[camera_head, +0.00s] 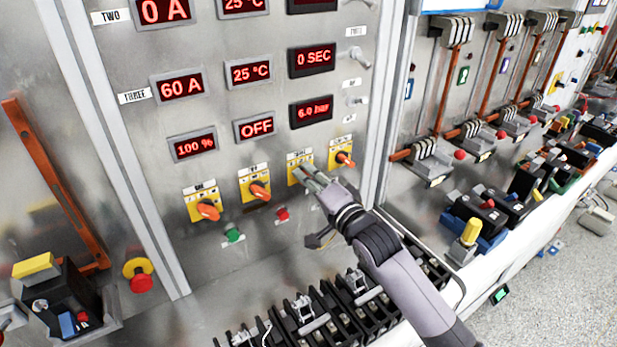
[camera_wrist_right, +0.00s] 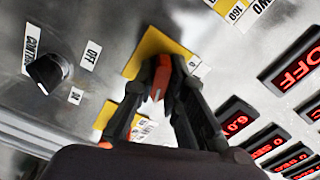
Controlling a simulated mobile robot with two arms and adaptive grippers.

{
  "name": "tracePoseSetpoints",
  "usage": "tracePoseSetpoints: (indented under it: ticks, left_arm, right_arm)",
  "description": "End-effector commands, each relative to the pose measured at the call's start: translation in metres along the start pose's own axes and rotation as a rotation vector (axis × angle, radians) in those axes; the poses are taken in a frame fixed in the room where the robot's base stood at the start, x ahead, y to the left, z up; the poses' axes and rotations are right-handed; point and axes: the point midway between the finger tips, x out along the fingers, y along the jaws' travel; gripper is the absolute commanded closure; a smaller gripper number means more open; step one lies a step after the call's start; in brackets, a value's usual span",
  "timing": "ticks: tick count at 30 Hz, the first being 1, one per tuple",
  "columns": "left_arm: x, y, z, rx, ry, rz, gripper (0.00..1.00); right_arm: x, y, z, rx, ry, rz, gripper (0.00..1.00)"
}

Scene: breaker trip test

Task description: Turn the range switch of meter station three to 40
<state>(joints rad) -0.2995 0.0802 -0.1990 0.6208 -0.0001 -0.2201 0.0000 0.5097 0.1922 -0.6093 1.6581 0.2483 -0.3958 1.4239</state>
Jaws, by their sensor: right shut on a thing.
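My right gripper (camera_head: 312,180) is at the third yellow-plated rotary switch (camera_head: 293,176) from the left on the grey panel. It hides that switch's knob in the head view. In the right wrist view my right gripper (camera_wrist_right: 160,88) is shut on an orange knob (camera_wrist_right: 162,72), one finger on each side, in front of a yellow plate (camera_wrist_right: 148,46). The knob's setting cannot be read. The label THREE (camera_head: 134,96) stands beside the 60 A display (camera_head: 181,86). My left gripper is not in view.
Similar orange knobs (camera_head: 208,210) (camera_head: 259,190) (camera_head: 345,159) sit on either side. A green button (camera_head: 233,235) and a red button (camera_head: 282,214) are below. A row of black terminal blocks (camera_head: 325,325) lies under the panel. A black knob (camera_wrist_right: 48,72) shows in the wrist view.

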Motion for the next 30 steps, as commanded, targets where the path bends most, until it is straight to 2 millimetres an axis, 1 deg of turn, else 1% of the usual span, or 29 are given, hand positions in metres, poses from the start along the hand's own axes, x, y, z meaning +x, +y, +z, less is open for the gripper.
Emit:
tracePoseSetpoints:
  ticks: [8, 13, 22, 27, 30]
  left_arm:
    - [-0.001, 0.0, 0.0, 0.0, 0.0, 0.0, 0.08]
    - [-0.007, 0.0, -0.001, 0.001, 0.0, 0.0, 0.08]
    - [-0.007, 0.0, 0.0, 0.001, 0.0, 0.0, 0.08]
    - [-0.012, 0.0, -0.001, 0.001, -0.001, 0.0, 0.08]
    - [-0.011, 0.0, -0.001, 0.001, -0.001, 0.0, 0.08]
  right_arm:
    - [0.0, 0.001, 0.0, -0.021, -0.001, 0.002, 1.0]
    - [0.0, 0.0, 0.0, -0.163, -0.001, 0.004, 1.0]
    - [0.0, 0.001, 0.0, -0.196, -0.001, 0.003, 1.0]
    - [0.0, 0.001, 0.0, -0.342, -0.002, 0.004, 1.0]
    - [0.0, 0.002, 0.001, -0.363, -0.002, 0.004, 1.0]
